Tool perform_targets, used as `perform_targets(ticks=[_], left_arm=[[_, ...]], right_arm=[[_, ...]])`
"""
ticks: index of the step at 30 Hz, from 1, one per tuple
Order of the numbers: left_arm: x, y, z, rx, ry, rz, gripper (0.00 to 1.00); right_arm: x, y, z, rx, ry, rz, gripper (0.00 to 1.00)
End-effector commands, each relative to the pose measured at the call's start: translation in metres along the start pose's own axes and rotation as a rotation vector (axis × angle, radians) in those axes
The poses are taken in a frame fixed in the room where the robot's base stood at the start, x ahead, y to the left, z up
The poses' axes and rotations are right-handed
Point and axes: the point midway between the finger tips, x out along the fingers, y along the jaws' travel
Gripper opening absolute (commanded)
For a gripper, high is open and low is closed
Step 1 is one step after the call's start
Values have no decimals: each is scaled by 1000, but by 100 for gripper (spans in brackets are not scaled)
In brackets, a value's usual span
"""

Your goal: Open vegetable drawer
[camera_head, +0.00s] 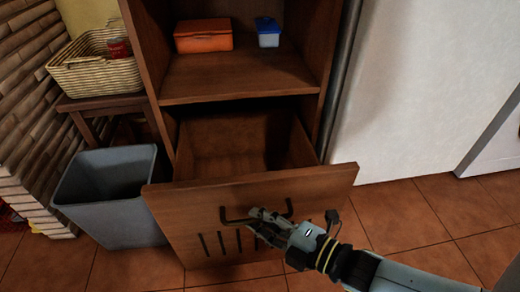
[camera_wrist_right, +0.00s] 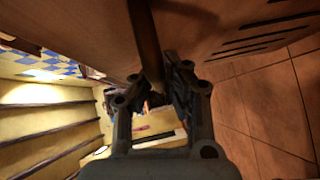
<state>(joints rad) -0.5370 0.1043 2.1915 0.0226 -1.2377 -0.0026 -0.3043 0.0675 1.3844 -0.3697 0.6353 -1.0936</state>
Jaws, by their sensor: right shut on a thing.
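The wooden vegetable drawer (camera_head: 325,182) is pulled out from the bottom of a wooden cabinet (camera_head: 240,84). Its inside, seen from above, looks empty. Its front has a dark bar handle (camera_head: 288,208) and several vertical slots. My right gripper (camera_head: 257,222) is at the handle in the head view, its fingers closed around the bar. In the right wrist view, the handle (camera_wrist_right: 146,40) runs down between the fingers of the gripper (camera_wrist_right: 158,85), beside the drawer front (camera_wrist_right: 215,25). My left gripper is not in view.
A grey bin (camera_head: 110,205) stands just left of the drawer. A wicker basket (camera_head: 95,75) sits on a small stand behind it. An orange box (camera_head: 203,43) and a blue container (camera_head: 268,40) rest on the shelf above. Tiled floor (camera_head: 440,220) lies open to the right.

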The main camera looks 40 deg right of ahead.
Motion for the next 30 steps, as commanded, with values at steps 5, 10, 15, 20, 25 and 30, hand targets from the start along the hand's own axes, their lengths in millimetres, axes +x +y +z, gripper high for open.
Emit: perform_targets(ticks=[5, 10, 15, 20, 25, 30], left_arm=[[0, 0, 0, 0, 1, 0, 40], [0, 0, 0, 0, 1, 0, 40], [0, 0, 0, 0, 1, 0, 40], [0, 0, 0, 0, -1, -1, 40], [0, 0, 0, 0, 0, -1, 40], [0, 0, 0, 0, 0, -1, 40]], right_arm=[[1, 4, 0, 3, 3, 12, 0], [1, 4, 0, 2, 2, 10, 26], [1, 2, 0, 1, 2, 6, 34], [0, 1, 0, 1, 1, 4, 34], [-18, 0, 0, 0, 1, 0, 34], [-57, 0, 0, 1, 1, -1, 34]])
